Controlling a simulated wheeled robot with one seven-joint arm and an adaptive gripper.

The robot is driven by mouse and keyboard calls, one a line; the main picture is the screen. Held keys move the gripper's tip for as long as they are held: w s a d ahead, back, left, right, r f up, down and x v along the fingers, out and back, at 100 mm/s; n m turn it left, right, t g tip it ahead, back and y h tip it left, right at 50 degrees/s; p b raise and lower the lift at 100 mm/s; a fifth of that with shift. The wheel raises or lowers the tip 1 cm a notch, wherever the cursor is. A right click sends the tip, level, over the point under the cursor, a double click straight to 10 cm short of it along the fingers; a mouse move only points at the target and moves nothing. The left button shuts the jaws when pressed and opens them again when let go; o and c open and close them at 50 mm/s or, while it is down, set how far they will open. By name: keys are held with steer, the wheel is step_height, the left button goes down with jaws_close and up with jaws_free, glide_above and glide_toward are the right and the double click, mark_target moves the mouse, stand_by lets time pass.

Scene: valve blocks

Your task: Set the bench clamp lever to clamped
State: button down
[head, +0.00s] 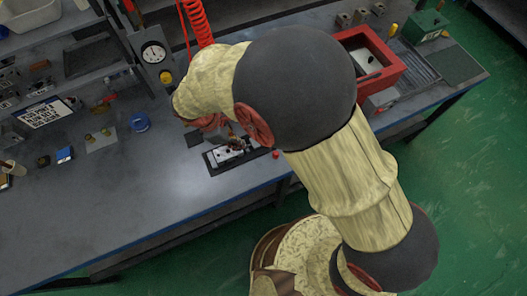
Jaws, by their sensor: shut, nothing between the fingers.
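The bench clamp (230,155) sits on the grey bench near the middle of the head view, with a pale metal body on a dark base plate. A small red knob (276,155) shows at its right side and looks like the end of its lever; the rest of the lever is hidden or too small to make out. My gripper (236,144) is low over the clamp, mostly hidden behind my own arm. Its fingers are shut with nothing between them. I cannot tell whether they touch the clamp.
A pressure gauge (153,52) and a coiled red hose (197,22) stand behind my arm. A red tray (378,62) is to the right. A blue ring (140,122) and small parts lie left. The bench front at left (100,215) is clear.

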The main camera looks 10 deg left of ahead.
steer(key=b+x, duration=0.2)
steer(key=x, duration=0.8)
steer(key=shift+d+f, duration=0.15)
steer(key=shift+f, duration=0.05)
steer(key=shift+w+d+r, duration=0.1)
steer(key=shift+w+d, duration=0.05)
steer(key=shift+d, duration=0.45)
steer(key=shift+w+d+r, duration=0.1)
steer(key=shift+w+d, duration=0.05)
steer(key=shift+d, duration=0.4)
steer(key=shift+w+d, duration=0.1)
steer(key=shift+d, duration=0.5)
steer(key=shift+d, duration=0.1)
steer(key=shift+d+n, duration=0.2)
steer(key=shift+n, duration=0.2)
